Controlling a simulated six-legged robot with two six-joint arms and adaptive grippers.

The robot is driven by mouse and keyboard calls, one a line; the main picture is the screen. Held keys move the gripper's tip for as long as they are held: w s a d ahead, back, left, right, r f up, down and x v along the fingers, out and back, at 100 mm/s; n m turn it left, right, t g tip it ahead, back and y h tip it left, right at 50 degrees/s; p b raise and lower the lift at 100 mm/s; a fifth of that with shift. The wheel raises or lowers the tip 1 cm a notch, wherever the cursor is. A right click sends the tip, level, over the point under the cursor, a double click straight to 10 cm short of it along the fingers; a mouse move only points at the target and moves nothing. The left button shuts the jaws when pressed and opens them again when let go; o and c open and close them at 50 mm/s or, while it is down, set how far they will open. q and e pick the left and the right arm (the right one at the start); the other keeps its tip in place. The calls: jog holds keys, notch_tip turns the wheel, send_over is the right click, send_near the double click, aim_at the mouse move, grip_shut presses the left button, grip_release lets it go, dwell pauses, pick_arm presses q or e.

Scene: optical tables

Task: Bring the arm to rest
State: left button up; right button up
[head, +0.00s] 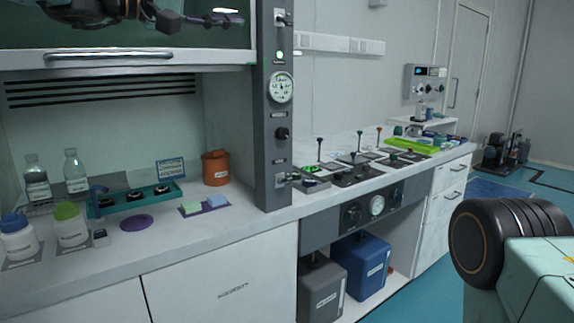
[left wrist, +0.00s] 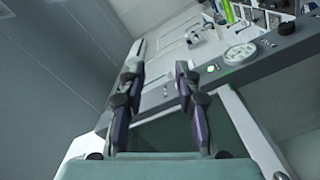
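My left arm crosses the top left of the head view, in front of the raised hood sash (head: 60,36). My left gripper (head: 226,16) points to the right there, close to the grey hood post (head: 272,150). In the left wrist view, the left gripper (left wrist: 160,62) has its two dark fingers apart with nothing between them, so it is open and empty. A black joint and pale link at the right edge of the head view are mine. My right gripper is not in view.
The sash handle (head: 110,56) runs below the left arm. The hood holds bottles (head: 75,170), a teal rack (head: 150,196) and an orange-brown container (head: 215,168). Right of the post, a bench carries levers and panels (head: 360,165). Floor at the right (head: 425,295) is open.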

pick_arm(q)
jog(key=w+a+f+n+t+y, duration=0.1)
jog(key=w+a+f+n+y, duration=0.25)
jog(key=f, duration=0.35)
jog(key=w+a+f+n+t+y, duration=0.1)
jog(key=w+a+f+n+y, duration=0.1)
jog(key=a+f+y, duration=0.3)
jog(key=s+a+f+g+y, duration=0.1)
jog(key=s+a+f+y, duration=0.1)
jog(key=f, duration=0.9)
jog(key=s+a+f+g+y, duration=0.1)
jog(key=a+f+y, duration=0.2)
jog(key=f, duration=0.7)
jog(key=s+a+f+g+y, duration=0.2)
jog(key=f, duration=0.9)
jog(key=s+f+m+g, duration=0.3)
jog(key=s+f+m, duration=0.1)
jog(key=s+f, duration=1.45)
jog(key=s+d+f+g, duration=0.1)
jog(key=s+f, duration=0.3)
jog(key=s, duration=0.4)
jog(key=s+d+f+m+g, duration=0.1)
jog(key=s+f, duration=0.3)
jog(key=s, duration=0.5)
jog(key=s+d+f+m+g, duration=0.1)
jog(key=s+f+g, duration=0.2)
jog(key=s, duration=0.5)
jog(key=shift+s+f+g+h, duration=0.3)
jog(key=shift+s+f+h, duration=0.15)
jog(key=shift+f, duration=0.45)
